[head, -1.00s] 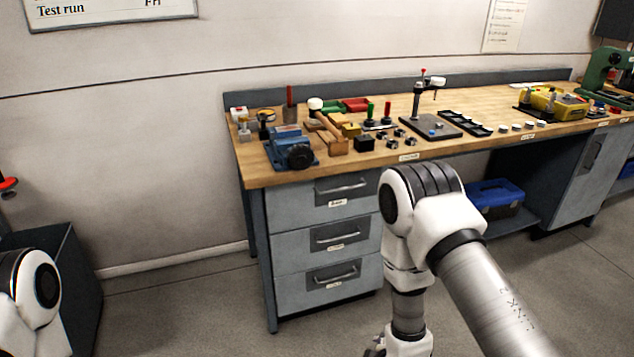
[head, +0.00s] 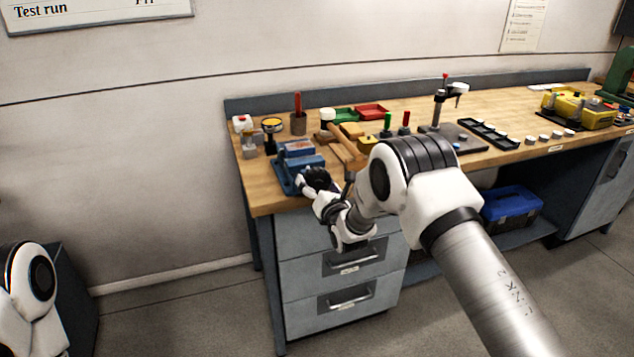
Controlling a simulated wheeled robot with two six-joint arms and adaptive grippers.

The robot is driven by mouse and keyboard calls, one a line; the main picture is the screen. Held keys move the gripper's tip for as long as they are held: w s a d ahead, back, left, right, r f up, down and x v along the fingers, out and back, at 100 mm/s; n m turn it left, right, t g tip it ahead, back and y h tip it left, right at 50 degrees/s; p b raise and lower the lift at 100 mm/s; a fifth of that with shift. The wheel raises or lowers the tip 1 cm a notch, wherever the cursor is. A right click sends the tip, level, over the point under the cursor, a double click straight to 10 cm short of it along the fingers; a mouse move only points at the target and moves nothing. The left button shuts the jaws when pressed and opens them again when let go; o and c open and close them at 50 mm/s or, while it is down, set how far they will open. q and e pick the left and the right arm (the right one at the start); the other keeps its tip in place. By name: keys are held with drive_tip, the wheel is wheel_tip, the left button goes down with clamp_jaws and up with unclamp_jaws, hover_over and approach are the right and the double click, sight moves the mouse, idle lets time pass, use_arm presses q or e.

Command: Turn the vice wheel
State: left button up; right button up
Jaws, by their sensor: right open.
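The blue vice (head: 298,163) stands at the left front corner of the wooden workbench (head: 257,197). Its dark round wheel (head: 317,178) faces the front edge and is partly covered by my right gripper. My right gripper (head: 312,187) is open, at the front of the wheel. I cannot tell whether its fingers touch the wheel. My left gripper is out of view; only part of my left arm shows at the lower left.
A wooden-handled mallet (head: 344,140) lies right of the vice. Drawers (head: 345,300) are below. A blue toolbox (head: 511,208) sits on the lower shelf.

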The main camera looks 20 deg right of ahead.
drive_tip(key=shift+w+r, duration=0.1)
drive_tip(key=shift+w, duration=0.05)
drive_tip(key=shift+r, duration=0.1)
drive_tip(key=c, duration=0.9)
drive_tip(key=shift+c, duration=0.2)
